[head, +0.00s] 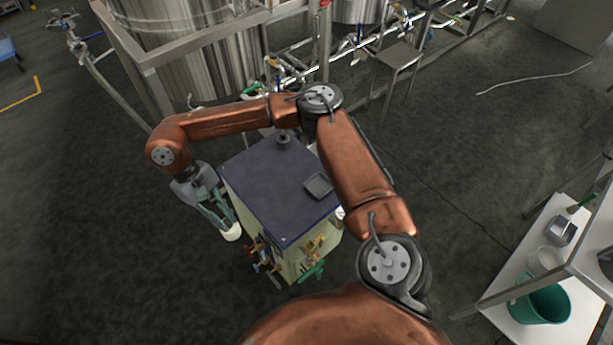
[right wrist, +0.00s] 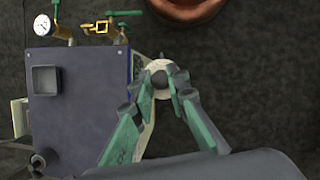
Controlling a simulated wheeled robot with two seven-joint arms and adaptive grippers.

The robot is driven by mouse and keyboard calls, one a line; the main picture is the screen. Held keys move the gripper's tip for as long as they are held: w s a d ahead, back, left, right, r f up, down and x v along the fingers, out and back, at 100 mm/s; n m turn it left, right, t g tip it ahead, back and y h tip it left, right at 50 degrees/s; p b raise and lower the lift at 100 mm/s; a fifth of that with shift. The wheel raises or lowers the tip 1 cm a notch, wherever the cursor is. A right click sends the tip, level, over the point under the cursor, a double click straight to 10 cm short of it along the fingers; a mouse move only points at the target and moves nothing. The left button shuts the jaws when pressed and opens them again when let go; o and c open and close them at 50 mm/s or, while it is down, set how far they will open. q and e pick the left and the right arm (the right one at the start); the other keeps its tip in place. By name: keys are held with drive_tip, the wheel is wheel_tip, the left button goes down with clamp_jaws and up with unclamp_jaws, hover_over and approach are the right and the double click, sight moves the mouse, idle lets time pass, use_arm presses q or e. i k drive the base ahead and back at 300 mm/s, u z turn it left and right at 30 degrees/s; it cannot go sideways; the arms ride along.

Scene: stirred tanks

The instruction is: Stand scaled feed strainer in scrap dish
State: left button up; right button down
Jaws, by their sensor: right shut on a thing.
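My right gripper (head: 218,214) is shut on a pale round piece with a dark middle, which I take to be the feed strainer (head: 232,234). In the right wrist view, the strainer (right wrist: 155,67) sits between the green fingertips (right wrist: 160,84); the fingers hide part of it. The gripper holds it beside the left edge of a dark-topped cabinet, off the top. A small dark square dish, seemingly the scrap dish (head: 318,186), lies near the cabinet top's right edge. It also shows in the right wrist view (right wrist: 45,80), and looks empty. My left gripper is out of view.
The cabinet (head: 265,190) has a small dark fitting (head: 283,138) at its back edge, and valves and a gauge (right wrist: 41,25) on its front. Much of its top is clear. A shelf with a green bucket (head: 541,303) stands right. Steel tanks (head: 190,50) stand behind.

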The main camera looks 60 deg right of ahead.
sight(319, 188)
drive_tip(key=z, duration=0.55)
drive_tip(key=i, duration=0.85)
drive_tip(key=z, duration=0.7)
